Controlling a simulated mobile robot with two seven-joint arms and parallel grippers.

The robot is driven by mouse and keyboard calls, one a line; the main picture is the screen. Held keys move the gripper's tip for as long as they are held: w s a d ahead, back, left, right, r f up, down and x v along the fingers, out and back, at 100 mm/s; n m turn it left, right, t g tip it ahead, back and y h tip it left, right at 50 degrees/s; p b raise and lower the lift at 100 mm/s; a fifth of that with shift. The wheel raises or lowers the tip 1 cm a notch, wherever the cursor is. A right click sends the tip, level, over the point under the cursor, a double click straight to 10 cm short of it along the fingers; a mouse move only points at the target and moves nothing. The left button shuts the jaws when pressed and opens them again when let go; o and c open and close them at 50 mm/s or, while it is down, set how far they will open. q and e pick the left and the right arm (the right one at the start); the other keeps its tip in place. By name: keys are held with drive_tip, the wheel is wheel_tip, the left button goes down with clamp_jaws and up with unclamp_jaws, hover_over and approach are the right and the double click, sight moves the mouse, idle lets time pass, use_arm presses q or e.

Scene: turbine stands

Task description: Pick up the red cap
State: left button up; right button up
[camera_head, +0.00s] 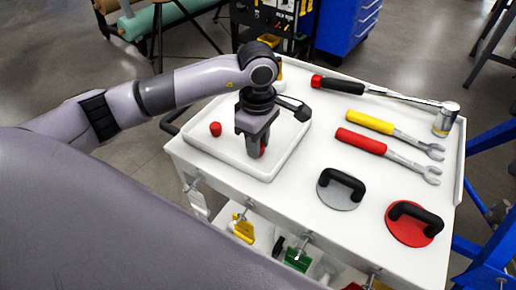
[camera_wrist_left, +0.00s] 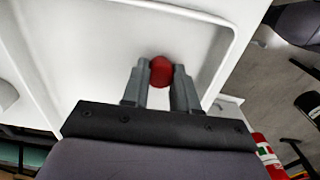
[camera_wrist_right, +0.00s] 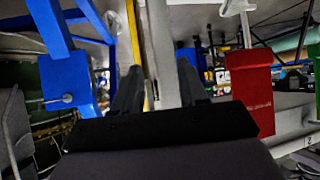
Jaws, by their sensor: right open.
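My left gripper (camera_head: 258,152) reaches down over the white tray (camera_head: 225,161), near its front. In the left wrist view its fingers (camera_wrist_left: 160,80) are closed in around a red cap (camera_wrist_left: 160,71), touching or nearly touching its sides. In the head view that cap (camera_head: 263,150) is partly hidden by the fingers. Another red cap (camera_head: 215,129) sits in the tray, left of the gripper. My right gripper (camera_wrist_right: 155,85) is open and empty in the right wrist view, away from the tray, and is not seen in the head view.
The tray stands on a white cart top (camera_head: 290,195). To the right lie a hammer (camera_head: 385,92), a yellow wrench (camera_head: 395,132), a red wrench (camera_head: 390,155), a grey suction handle (camera_head: 340,188) and a red one (camera_head: 414,222). A blue stand (camera_wrist_right: 68,80) is near the right gripper.

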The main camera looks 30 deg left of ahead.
use_arm(q)
clamp_jaws()
drive_tip(key=shift+r, duration=0.1)
wheel_tip(320, 180, up, 20)
drive_tip(key=p, duration=0.1)
idle(0.5)
drive_tip(key=shift+c, duration=0.3)
unclamp_jaws()
clamp_jaws()
